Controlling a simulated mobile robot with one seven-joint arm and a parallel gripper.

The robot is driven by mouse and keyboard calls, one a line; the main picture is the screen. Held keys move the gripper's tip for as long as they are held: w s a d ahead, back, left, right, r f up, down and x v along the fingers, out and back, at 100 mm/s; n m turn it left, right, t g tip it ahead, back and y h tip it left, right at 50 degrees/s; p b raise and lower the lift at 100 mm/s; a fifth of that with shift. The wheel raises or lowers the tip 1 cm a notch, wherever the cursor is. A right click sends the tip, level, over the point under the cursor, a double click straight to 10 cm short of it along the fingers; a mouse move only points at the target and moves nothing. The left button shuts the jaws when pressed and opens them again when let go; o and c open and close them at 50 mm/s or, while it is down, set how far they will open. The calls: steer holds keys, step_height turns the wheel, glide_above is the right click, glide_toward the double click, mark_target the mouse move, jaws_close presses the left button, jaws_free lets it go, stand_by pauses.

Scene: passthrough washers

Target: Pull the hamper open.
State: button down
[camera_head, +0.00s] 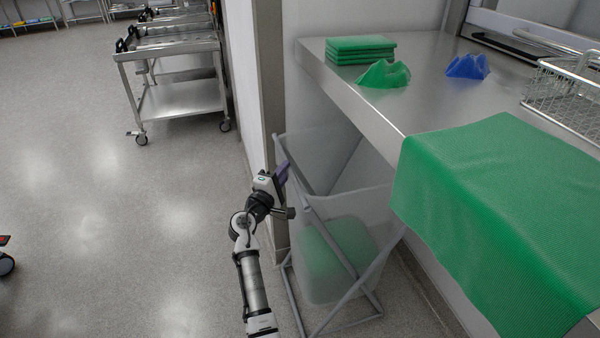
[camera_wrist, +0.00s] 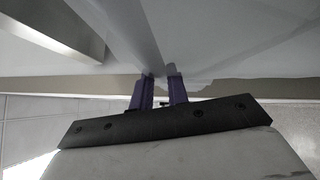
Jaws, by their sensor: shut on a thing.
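The hamper (camera_head: 345,265) is a translucent grey bag on a grey tubular frame, standing under the steel counter. A green cloth shows inside it, low down. Its top looks open in the head view. My gripper (camera_head: 281,174) is at the upper left edge of the hamper, beside the wall corner. In the wrist view the purple fingers of my gripper (camera_wrist: 160,90) are close together on the thin pale edge of the hamper (camera_wrist: 150,45). The exact contact at the fingertips is small and partly hidden.
The steel counter (camera_head: 420,75) overhangs the hamper. A green cloth (camera_head: 490,215) drapes over its front edge. Folded green cloths (camera_head: 360,48), a blue cloth (camera_head: 467,66) and a wire basket (camera_head: 565,95) sit on top. A steel cart (camera_head: 180,95) stands far left.

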steer(key=s+a+b, duration=0.3)
steer(key=s+a, duration=0.1)
steer(key=a, duration=0.9)
steer(key=s+a+b, duration=0.3)
steer(key=s+a, duration=0.2)
steer(key=a, duration=0.9)
steer(key=shift+a+b, duration=0.2)
steer(key=shift+b, duration=0.1)
steer(key=c, duration=1.4)
jaws_free()
steer(key=shift+o, duration=0.2)
steer(key=shift+d, duration=0.1)
steer(key=b+v, duration=0.1)
steer(key=v, duration=1.2)
steer(key=shift+s+b, duration=0.35)
steer(key=shift+f, duration=0.1)
